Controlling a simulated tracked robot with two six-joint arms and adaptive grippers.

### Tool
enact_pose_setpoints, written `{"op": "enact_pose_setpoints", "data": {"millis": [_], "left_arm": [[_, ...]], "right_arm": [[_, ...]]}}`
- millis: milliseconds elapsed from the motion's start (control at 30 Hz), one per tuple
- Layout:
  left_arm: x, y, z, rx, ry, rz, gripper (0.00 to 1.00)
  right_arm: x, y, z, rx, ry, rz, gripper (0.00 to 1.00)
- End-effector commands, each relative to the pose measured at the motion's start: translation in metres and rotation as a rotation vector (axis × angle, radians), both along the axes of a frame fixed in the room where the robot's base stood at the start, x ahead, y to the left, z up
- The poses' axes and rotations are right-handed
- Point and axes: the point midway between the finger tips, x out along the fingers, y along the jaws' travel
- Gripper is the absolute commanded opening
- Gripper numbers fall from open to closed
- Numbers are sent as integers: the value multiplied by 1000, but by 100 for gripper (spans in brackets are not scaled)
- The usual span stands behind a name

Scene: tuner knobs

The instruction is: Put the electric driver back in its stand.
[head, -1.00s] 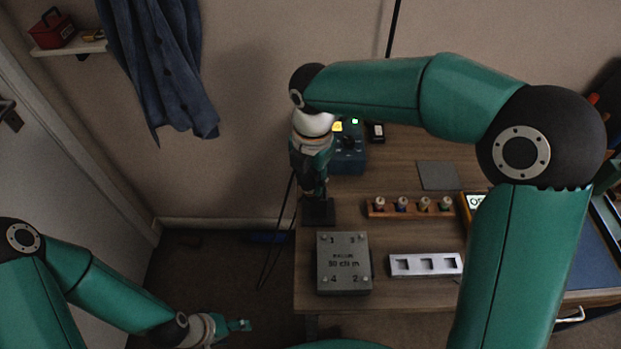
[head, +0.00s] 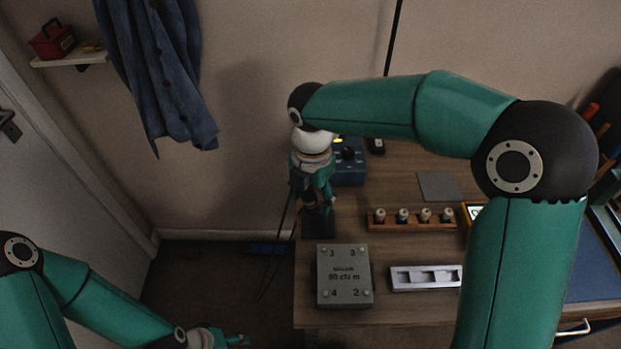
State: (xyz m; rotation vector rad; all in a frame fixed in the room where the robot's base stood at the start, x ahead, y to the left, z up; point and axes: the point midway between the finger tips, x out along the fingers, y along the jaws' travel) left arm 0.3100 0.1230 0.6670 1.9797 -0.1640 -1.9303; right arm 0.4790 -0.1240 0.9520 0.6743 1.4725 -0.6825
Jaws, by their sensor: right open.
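My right gripper (head: 318,190) points down at the left edge of the wooden table, and it is open. The black stand (head: 316,224) is directly below it. A small dark shape between the fingers and the stand may be the electric driver. The gripper hides most of it, so I cannot tell whether it is seated in the stand. A dark cord (head: 281,232) hangs from there past the table's left edge. My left gripper (head: 234,341) is low at the bottom edge, away from the table, with its fingers too small and cut off to read.
A grey block with numbered bolts (head: 344,276) lies in front of the stand. A silver tray with square recesses (head: 427,278) and a wooden rack of several knobs (head: 412,224) are to its right. A blue box (head: 348,172) stands behind. My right arm crosses above the table.

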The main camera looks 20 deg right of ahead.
Motion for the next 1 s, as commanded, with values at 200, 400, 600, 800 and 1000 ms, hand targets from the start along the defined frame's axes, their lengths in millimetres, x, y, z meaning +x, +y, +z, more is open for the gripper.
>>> {"op": "enact_pose_setpoints", "data": {"millis": [200, 400, 600, 800, 1000], "left_arm": [[0, 0, 0, 0, 0, 0, 62], [0, 0, 0, 0, 0, 0, 62], [0, 0, 0, 0, 0, 0, 62], [0, 0, 0, 0, 0, 0, 62], [0, 0, 0, 0, 1, 0, 62]], "right_arm": [[2, 1, 34, 5, -12, -2, 62], [4, 1, 76, 4, -15, -1, 62], [3, 1, 106, 4, -12, -2, 62], [3, 0, 118, 5, -12, -1, 62], [3, 0, 118, 4, -11, -3, 62]]}}
